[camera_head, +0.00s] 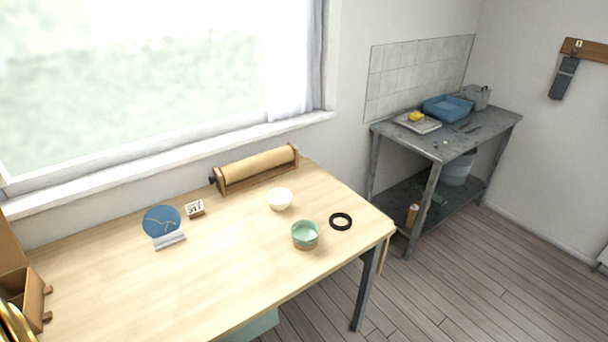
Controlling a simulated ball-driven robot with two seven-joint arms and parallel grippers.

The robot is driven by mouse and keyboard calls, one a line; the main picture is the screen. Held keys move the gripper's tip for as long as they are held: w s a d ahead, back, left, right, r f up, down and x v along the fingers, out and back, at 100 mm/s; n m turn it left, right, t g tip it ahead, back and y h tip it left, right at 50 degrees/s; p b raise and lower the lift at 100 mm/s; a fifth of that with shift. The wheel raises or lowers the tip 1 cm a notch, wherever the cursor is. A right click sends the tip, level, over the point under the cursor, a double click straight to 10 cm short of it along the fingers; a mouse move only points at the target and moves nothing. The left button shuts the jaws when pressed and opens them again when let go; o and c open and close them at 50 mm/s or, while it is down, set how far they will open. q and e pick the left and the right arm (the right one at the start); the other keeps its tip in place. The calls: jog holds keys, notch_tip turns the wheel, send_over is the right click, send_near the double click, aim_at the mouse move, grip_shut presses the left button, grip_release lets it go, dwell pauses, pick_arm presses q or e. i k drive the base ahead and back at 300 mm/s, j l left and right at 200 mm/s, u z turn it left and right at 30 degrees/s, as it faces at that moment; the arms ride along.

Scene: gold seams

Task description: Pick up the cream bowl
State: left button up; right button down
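The cream bowl (280,199) is small and pale. It sits upright on the light wooden table (215,265), towards the back right, in front of the paper roll holder. A green cup-like bowl (305,235) stands in front of it and slightly to the right, apart from it. Neither of my grippers shows in the head view, so their state cannot be seen.
A paper roll holder (256,169) stands at the table's back edge. A black ring (341,221) lies near the right edge. A blue disc on a stand (162,220) and a small block calendar (195,208) are left. A grey metal workbench (445,135) stands beyond. The table's middle is clear.

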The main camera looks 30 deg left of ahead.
aim_at(279, 199)
jog(key=u, duration=1.1)
